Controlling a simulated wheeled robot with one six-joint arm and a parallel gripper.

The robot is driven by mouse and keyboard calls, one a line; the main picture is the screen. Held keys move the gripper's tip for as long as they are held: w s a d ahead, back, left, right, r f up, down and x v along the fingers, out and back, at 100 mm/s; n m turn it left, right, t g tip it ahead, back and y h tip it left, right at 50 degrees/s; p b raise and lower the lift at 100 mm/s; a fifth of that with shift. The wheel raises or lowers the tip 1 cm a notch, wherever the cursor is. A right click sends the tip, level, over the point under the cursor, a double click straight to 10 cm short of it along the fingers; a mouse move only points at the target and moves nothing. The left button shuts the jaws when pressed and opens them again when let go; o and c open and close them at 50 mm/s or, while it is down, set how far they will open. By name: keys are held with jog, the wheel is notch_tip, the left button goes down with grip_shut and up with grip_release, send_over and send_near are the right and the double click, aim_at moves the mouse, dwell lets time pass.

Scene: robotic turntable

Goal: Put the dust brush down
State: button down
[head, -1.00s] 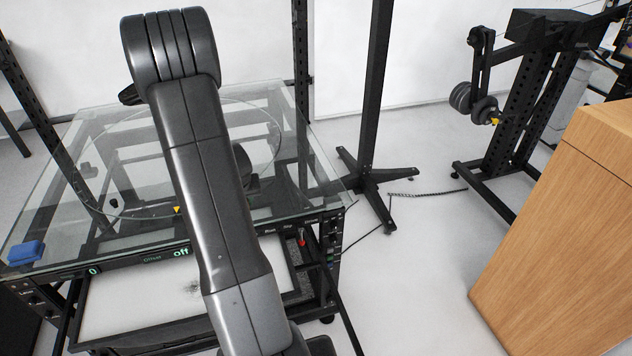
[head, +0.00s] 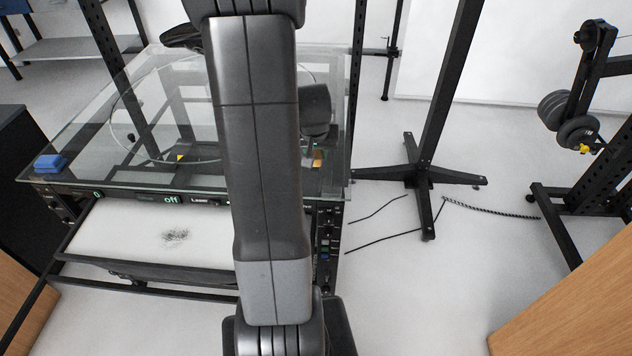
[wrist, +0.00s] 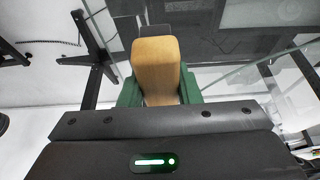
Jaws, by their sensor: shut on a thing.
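My gripper (wrist: 158,92), with green fingers, is shut on the dust brush (wrist: 157,62). In the wrist view the brush shows as a light wooden block between the fingers, with a dark part at its far end. In the head view my arm hides most of the gripper; a small wooden piece, seemingly the brush (head: 318,158), shows just right of the arm, over the right part of the glass table (head: 95,150). I cannot tell whether the brush touches the glass.
A blue object (head: 50,162) lies on the table's left front corner. A white surface with a dark smudge (head: 120,235) is below the front panel (head: 170,198). A black stand (head: 425,185) is on the right, with cables on the floor. Wooden furniture (head: 580,310) is at lower right.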

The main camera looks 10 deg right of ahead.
send_over(316, 182)
jog(key=f, duration=0.4)
jog(key=shift+s+a+f, duration=0.1)
jog(key=shift+s+f, duration=0.2)
jog(key=shift+s, duration=0.1)
jog(key=shift+f+b, duration=0.75)
jog(key=shift+f, duration=1.5)
jog(key=shift+f, duration=0.1)
jog(key=shift+f+b, duration=0.2)
jog(key=shift+b, duration=0.2)
jog(key=c, duration=1.1)
grip_release()
jog(key=shift+a, duration=0.15)
jog(key=shift+o, duration=0.2)
jog(key=shift+s, duration=0.1)
